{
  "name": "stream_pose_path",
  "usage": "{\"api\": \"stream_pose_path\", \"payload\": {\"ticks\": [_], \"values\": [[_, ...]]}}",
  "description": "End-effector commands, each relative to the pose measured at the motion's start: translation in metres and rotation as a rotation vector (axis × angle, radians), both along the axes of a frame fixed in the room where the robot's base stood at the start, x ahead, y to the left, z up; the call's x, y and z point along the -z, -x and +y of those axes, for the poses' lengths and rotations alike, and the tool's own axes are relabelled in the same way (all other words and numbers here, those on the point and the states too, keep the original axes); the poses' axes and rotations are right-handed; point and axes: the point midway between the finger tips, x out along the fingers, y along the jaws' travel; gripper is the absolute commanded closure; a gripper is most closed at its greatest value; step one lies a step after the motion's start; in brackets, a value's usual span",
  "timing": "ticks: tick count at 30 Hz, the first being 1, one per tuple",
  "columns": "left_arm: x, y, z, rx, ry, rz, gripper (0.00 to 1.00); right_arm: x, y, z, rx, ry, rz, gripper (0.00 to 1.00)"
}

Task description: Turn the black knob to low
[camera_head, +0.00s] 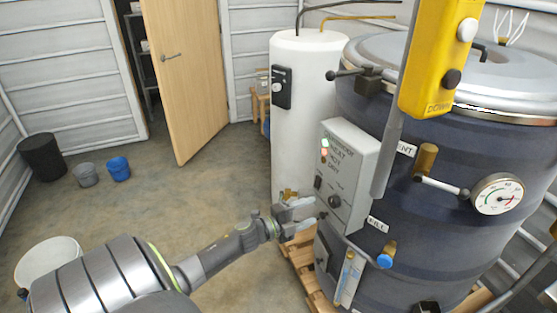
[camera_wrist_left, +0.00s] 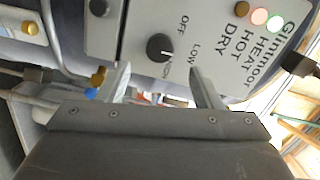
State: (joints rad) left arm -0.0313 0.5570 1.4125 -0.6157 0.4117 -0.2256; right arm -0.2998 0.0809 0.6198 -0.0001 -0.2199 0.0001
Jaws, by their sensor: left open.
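The black knob (camera_head: 334,200) is on the lower part of the grey control box (camera_head: 352,155) on the dark blue drum. In the left wrist view the knob (camera_wrist_left: 160,47) shows a light pointer mark on its side toward the gripper. The words OFF and LOW are printed around it, and a third label by the pointer is hard to read. My left gripper (camera_head: 308,212) is open and empty in front of the box, just short of the knob. In the wrist view its two fingertips (camera_wrist_left: 158,78) lie either side of the knob's line, apart from it. My right gripper is not in view.
A yellow pendant (camera_head: 437,60) hangs in front of the drum (camera_head: 430,240), above and right of the box. A white cylinder (camera_head: 304,120) stands behind.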

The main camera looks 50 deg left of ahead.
Motion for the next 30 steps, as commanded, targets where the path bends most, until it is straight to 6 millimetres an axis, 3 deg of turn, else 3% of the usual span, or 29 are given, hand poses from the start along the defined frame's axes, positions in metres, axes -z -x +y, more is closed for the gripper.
{"api": "stream_pose_path", "payload": {"ticks": [6, 13, 21, 30], "values": [[0.004, 0.045, 0.013, 0.003, -0.002, 0.003, 0.41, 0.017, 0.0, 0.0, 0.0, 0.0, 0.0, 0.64], [0.002, 0.079, 0.023, 0.002, -0.001, 0.004, 0.41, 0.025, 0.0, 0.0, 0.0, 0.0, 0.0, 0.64], [0.0, 0.095, 0.028, 0.002, 0.001, 0.0, 0.41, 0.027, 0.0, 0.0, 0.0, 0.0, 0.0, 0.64], [0.0, 0.097, 0.028, 0.001, 0.001, 0.0, 0.41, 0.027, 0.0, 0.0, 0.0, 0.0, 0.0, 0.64]]}}
